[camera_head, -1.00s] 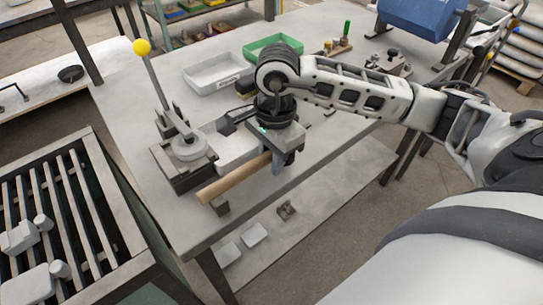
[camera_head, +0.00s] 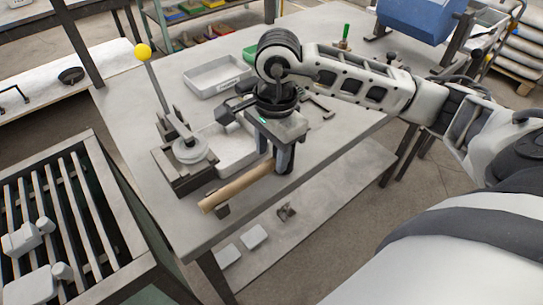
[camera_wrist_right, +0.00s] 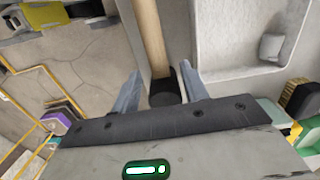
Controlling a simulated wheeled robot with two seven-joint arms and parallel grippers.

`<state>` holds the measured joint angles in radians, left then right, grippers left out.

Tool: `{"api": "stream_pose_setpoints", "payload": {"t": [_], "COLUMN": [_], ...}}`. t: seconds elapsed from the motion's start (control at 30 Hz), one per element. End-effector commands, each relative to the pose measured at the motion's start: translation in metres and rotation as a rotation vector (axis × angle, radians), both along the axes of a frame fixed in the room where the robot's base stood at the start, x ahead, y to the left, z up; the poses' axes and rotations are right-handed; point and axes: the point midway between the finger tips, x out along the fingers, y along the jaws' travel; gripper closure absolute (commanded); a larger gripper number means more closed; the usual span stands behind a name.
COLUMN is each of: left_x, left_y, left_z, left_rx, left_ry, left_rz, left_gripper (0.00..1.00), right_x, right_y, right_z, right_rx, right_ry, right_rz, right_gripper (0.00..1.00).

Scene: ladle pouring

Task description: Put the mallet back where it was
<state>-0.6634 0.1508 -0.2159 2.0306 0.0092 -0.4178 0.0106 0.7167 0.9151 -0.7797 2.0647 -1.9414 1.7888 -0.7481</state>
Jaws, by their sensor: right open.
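The mallet's pale wooden handle (camera_head: 235,188) lies along the front edge of the grey worktable (camera_head: 330,135), its near end by a small dark support (camera_head: 222,210). My right gripper (camera_head: 276,162) is low at the handle's other end. In the right wrist view the handle (camera_wrist_right: 150,35) runs down between the two spread fingers (camera_wrist_right: 157,82), with a gap on each side. A dark round piece (camera_wrist_right: 163,93) is at that end; I cannot tell whether it belongs to the mallet or a rest. My left gripper is not in view.
A device with a yellow-knobbed lever (camera_head: 143,51) stands left of the handle. A white tray (camera_head: 228,150) lies just behind the handle. A slatted rack (camera_head: 75,205) stands at the left.

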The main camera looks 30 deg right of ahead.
Motion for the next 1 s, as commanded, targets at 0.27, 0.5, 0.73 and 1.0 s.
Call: {"api": "stream_pose_setpoints", "payload": {"t": [0.27,0.5,0.73,1.0], "left_x": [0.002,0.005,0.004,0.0], "left_y": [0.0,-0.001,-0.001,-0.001], "left_z": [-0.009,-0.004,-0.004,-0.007], "left_rx": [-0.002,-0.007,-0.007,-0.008], "left_ry": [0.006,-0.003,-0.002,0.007], "left_rz": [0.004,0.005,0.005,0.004], "left_gripper": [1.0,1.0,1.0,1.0], "right_x": [0.001,0.0,-0.001,0.0], "right_y": [-0.003,-0.005,-0.006,-0.006], "right_z": [0.062,0.092,0.097,0.097], "right_rx": [-0.001,-0.001,-0.001,-0.001], "right_ry": [-0.004,0.001,0.003,0.003], "right_rz": [0.001,0.0,0.0,0.001], "right_gripper": [0.56,0.56,0.56,0.56]}}
